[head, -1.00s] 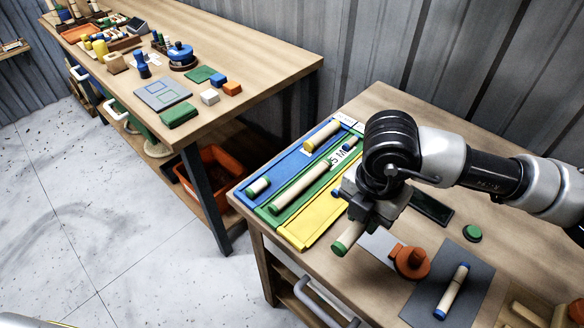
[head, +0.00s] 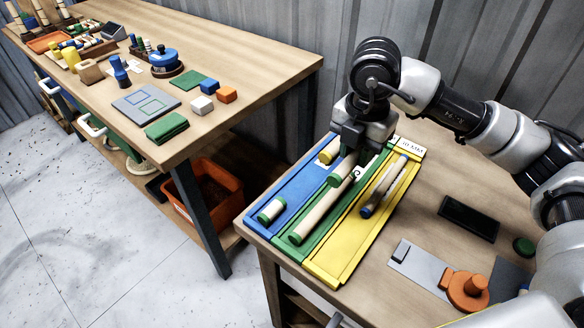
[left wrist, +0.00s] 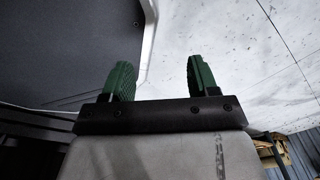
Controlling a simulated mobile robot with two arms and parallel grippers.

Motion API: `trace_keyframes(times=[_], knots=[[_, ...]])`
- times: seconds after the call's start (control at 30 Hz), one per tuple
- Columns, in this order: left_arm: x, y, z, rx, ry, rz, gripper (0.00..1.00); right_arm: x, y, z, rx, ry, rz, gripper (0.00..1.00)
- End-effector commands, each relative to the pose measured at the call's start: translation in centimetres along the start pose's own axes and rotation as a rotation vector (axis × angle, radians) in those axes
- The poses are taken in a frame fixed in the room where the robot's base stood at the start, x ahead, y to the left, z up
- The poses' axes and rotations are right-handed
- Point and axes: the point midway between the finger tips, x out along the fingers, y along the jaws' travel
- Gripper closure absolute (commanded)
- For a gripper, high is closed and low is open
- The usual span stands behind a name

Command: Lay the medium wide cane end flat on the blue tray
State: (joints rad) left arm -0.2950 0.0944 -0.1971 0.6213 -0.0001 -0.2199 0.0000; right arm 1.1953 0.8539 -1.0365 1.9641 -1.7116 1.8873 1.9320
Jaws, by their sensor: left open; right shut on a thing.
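The blue tray (head: 292,192) lies at the left of three long trays on the right-hand table. My right gripper (head: 346,160) is shut on a pale wide cane end (head: 342,168) with a green tip. It holds this cane over the border of the blue and green trays; whether it touches anything below is unclear. A short green-ended cane (head: 271,211) lies near the front of the blue tray. My left gripper (left wrist: 160,80) is open and empty in the left wrist view.
The green tray (head: 301,256) holds a long green-ended cane (head: 318,212). The yellow tray (head: 347,250) holds a blue-ended cane (head: 383,187). An orange fixture (head: 468,291), a dark slab (head: 469,218) and a green disc (head: 523,247) are to the right. The blue tray's middle is bare.

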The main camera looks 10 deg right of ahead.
Motion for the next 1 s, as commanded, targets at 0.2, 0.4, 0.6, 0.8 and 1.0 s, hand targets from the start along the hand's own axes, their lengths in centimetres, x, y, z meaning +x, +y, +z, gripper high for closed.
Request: trace_keyframes(times=[0.2, 0.4, 0.6, 0.8, 1.0], knots=[[-1.0, 1.9, 0.5, -0.005, -0.008, 0.024, 0.4, 2.9, 5.1, -1.3, -0.003, 0.004, -0.002, 0.95], [-1.3, 1.9, 0.3, -0.003, -0.007, 0.025, 0.4, 4.9, 8.4, -1.9, -0.003, 0.003, 0.0, 0.95], [-1.4, 1.4, 0.1, -0.001, -0.004, 0.018, 0.4, 5.9, 9.2, -2.0, -0.001, 0.001, 0.0, 0.95], [-1.9, 1.2, 0.0, -0.002, -0.004, 0.016, 0.4, 8.7, 9.1, -2.0, -0.001, 0.002, -0.003, 0.95], [-1.9, 1.1, 0.0, -0.003, -0.003, 0.015, 0.4, 9.6, 9.2, -2.0, -0.002, 0.0, 0.001, 0.95]])
